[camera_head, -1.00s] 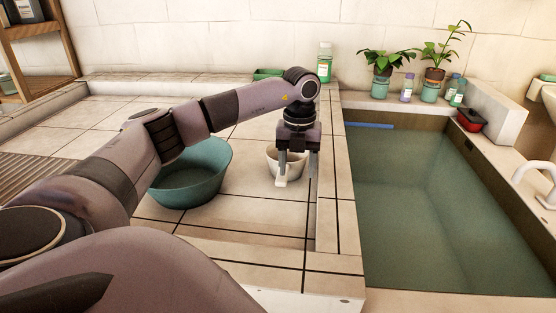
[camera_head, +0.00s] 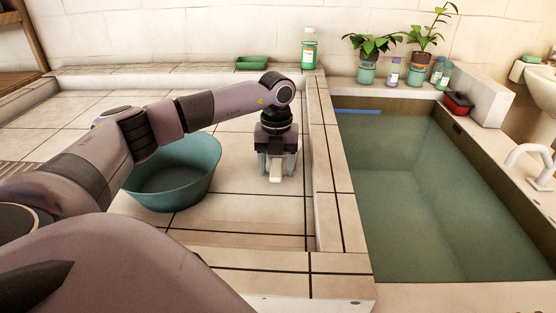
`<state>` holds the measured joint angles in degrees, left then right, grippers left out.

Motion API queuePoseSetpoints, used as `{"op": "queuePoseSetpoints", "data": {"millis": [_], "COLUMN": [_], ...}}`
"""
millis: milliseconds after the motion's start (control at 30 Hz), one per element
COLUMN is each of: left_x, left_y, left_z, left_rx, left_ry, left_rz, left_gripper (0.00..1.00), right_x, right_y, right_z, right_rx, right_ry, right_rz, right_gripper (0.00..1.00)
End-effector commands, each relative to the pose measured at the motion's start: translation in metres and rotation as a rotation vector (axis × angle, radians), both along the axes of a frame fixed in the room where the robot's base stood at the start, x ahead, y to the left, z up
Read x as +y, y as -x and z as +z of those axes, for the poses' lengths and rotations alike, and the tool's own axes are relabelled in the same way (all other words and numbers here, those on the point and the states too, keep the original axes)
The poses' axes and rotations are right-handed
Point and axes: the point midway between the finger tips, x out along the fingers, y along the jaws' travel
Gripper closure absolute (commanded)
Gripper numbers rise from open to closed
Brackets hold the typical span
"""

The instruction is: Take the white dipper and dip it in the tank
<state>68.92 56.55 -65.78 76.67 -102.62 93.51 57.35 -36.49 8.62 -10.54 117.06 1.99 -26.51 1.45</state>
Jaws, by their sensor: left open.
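My left gripper (camera_head: 277,168) points down over the counter, between the teal basin and the tank. Its two fingers are apart, one on each side of the white dipper's handle (camera_head: 275,174). I cannot tell whether they touch it. The dipper's cup is hidden behind the gripper. The tank (camera_head: 400,225), full of greenish water, lies to the right, past a raised tiled edge. My right gripper is not in view.
A teal basin (camera_head: 172,180) stands left of the gripper, partly behind my arm. A green bottle (camera_head: 309,50) and a green tray (camera_head: 251,63) are at the back. Potted plants and bottles line the tank's far edge. A white faucet (camera_head: 530,160) is at the right.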

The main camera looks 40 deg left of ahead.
Motion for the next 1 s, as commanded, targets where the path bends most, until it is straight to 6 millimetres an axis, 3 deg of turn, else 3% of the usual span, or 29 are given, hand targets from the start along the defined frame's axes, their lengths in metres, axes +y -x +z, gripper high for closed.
{"op": "queuePoseSetpoints", "data": {"millis": [200,433,467,633,1000], "left_x": [-0.001,-0.001,-0.001,-0.001,-0.001], "left_y": [0.001,0.0,0.0,0.0,0.0], "left_z": [-0.026,-0.027,-0.027,-0.027,-0.023], "left_rx": [0.001,-0.001,-0.001,-0.001,-0.002], "left_ry": [0.001,0.001,0.001,0.001,0.001], "left_rz": [0.001,0.001,0.001,0.001,0.001], "left_gripper": [0.4,0.4,0.44,0.99,1.0], "right_x": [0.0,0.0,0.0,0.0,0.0], "right_y": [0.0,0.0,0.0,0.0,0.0], "right_z": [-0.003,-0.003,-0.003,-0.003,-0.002], "right_rx": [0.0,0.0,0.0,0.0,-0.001], "right_ry": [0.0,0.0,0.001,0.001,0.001], "right_rz": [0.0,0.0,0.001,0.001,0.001], "right_gripper": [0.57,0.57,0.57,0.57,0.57]}}
